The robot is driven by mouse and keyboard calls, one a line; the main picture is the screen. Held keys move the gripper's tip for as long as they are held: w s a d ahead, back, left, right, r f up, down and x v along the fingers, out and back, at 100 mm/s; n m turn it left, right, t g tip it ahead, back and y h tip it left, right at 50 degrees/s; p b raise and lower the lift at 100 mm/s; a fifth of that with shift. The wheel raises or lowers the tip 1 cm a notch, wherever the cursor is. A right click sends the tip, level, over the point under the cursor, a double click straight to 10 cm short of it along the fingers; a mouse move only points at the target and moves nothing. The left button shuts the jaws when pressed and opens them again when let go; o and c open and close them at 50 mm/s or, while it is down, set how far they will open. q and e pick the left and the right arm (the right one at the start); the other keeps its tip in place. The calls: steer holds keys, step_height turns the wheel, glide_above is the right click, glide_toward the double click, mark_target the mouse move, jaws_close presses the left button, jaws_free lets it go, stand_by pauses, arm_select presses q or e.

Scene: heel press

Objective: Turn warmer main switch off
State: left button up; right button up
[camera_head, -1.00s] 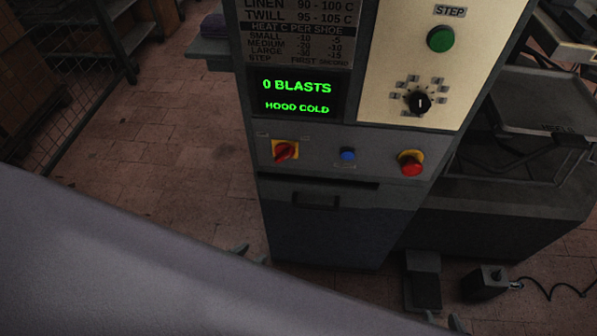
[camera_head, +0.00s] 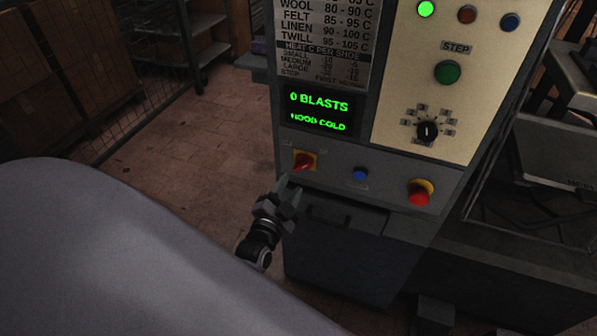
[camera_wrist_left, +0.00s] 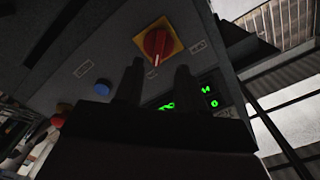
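The warmer main switch is likely the red rotary knob on a yellow plate (camera_head: 304,161), at the left of the grey control panel. In the left wrist view the knob (camera_wrist_left: 157,43) shows just beyond the fingertips, with a white mark at its lower end. My left gripper (camera_head: 289,188) is just below the knob in the head view, its fingers pointing up toward the panel. In the left wrist view its two fingers (camera_wrist_left: 158,75) stand apart with nothing between them, so it is open. No contact with the knob shows. My right gripper is not in view.
A blue button (camera_head: 360,174) and a red emergency-type button (camera_head: 420,191) sit right of the switch. Above is a green display (camera_head: 319,111) reading "0 BLASTS, HOOD COLD". A black selector dial (camera_head: 427,131) is at the upper right. Open floor lies left of the machine.

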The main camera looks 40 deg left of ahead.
mark_target(301, 168)
arm_select(q)
steer(key=b+x, duration=0.1)
steer(key=x, duration=0.1)
steer(key=b+x, duration=0.2)
steer(key=shift+w+f, duration=0.25)
steer(key=shift+w, duration=0.1)
steer(key=shift+b+x, duration=0.35)
steer(key=shift+x, duration=0.55)
steer(key=shift+r, duration=0.2)
jaws_close()
